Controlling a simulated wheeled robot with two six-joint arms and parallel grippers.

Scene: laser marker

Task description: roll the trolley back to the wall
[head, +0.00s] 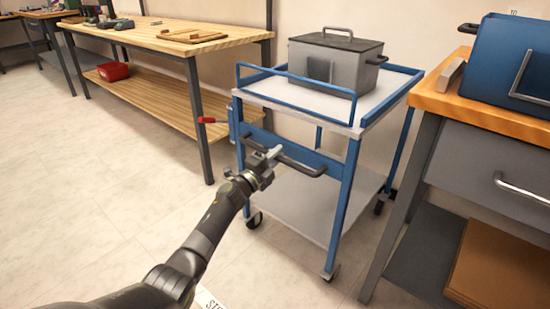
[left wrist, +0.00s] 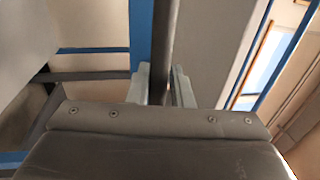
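The trolley (head: 340,190) has a blue frame, a pale top shelf, a pale lower shelf and castors. It stands between two benches, with the wall behind it. A grey lidded box (head: 335,66) with a top handle sits on its top shelf. My left gripper (head: 272,155) is at the dark push handle (head: 300,166) on the trolley's near side. In the left wrist view the handle (left wrist: 160,45) runs between the two pale fingers (left wrist: 162,88), which look closed against it. My right gripper is not in view.
A wooden workbench (head: 150,38) stands to the left, with a red bin (head: 113,71) on its lower shelf. A bench (head: 490,115) with a drawer and a blue case (head: 510,60) stands close on the right. A red-tipped lever (head: 207,120) sticks out at the trolley's left. Floor at left is clear.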

